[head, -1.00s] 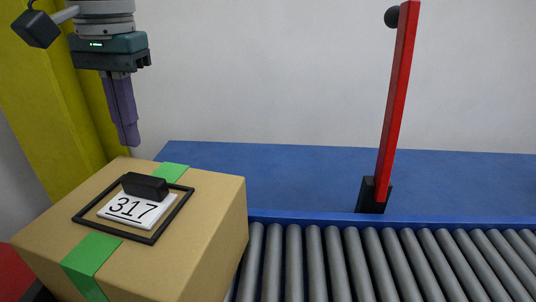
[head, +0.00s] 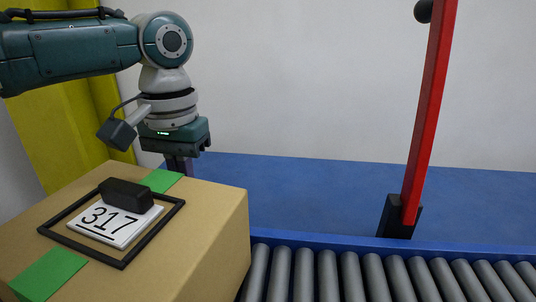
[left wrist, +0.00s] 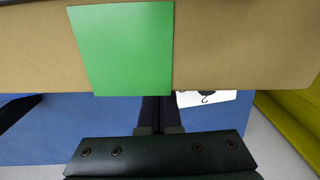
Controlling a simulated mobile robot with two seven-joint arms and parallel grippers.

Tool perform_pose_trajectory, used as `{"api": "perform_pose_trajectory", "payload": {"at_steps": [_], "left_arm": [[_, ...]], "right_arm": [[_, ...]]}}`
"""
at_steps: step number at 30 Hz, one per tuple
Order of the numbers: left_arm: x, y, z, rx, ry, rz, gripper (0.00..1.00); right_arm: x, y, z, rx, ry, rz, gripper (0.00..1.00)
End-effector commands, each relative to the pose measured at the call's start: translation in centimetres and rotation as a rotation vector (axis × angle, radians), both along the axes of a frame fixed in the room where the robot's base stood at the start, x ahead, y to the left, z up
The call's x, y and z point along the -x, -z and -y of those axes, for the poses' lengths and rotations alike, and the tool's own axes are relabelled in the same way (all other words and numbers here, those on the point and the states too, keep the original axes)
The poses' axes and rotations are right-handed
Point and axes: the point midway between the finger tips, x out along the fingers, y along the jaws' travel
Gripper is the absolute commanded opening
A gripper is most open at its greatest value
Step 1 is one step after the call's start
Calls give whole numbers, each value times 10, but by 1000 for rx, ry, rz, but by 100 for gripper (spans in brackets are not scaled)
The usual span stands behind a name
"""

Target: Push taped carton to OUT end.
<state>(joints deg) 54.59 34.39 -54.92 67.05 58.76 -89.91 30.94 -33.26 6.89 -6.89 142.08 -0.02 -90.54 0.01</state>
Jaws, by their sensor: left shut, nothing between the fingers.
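The taped carton (head: 215,235) fills the lower left of the head view, brown with green tape (head: 160,180) across its top. My left gripper (head: 180,166) points down at the carton's far side, its fingertips hidden behind the carton. In the left wrist view the shut, empty fingers (left wrist: 160,115) are close to the carton (left wrist: 240,45) and its green tape flap (left wrist: 122,48). I cannot tell whether they touch. My right gripper is out of view.
On the carton lie a black frame, a white "317" card (head: 115,222) and a black block (head: 126,195). Grey rollers (head: 375,278) run to the right, clear of objects. A red gate arm (head: 429,120) stands raised at the far rail. A yellow post (head: 60,140) stands behind left.

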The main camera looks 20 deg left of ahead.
Motion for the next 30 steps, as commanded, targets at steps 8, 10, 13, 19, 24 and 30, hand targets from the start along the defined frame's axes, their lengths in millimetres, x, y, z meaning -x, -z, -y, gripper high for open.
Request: {"api": "perform_pose_trajectory", "payload": {"at_steps": [8,10,13,19,24,30], "left_arm": [[19,-1,2,-1,0,1,0],[21,-1,2,-1,0,1,0],[21,-1,2,-1,-1,1,0],[21,-1,2,-1,-1,1,0],[25,-5,3,1,-1,-4,0],[32,-5,5,0,-1,-3,0]], "right_arm": [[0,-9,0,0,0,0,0],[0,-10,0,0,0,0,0],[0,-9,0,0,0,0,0],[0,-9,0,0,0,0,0],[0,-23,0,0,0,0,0],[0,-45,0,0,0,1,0]]}}
